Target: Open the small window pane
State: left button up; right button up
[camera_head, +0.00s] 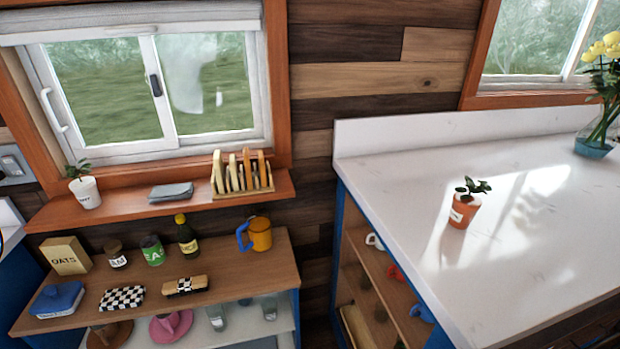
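The smaller window (147,40) is at the upper left, in an orange-brown wooden frame with a white inner frame. Its left pane (103,90) and right pane (205,85) meet at a white upright bar. A dark latch (154,85) sits on that bar. A white pull handle (53,110) is on the left side of the white frame. No clear gap shows between the panes, and I cannot tell whether they are locked. Neither of my grippers is in view.
Under the window a wooden sill (130,209) holds a potted plant (84,189), a grey folded item (171,192) and a rack (242,176). Below it, a shelf (215,262) holds several jars and boxes. A white counter (400,170) with plants stands right; another window (530,40) is behind.

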aim_at(39, 56)
jog(key=u, duration=1.25)
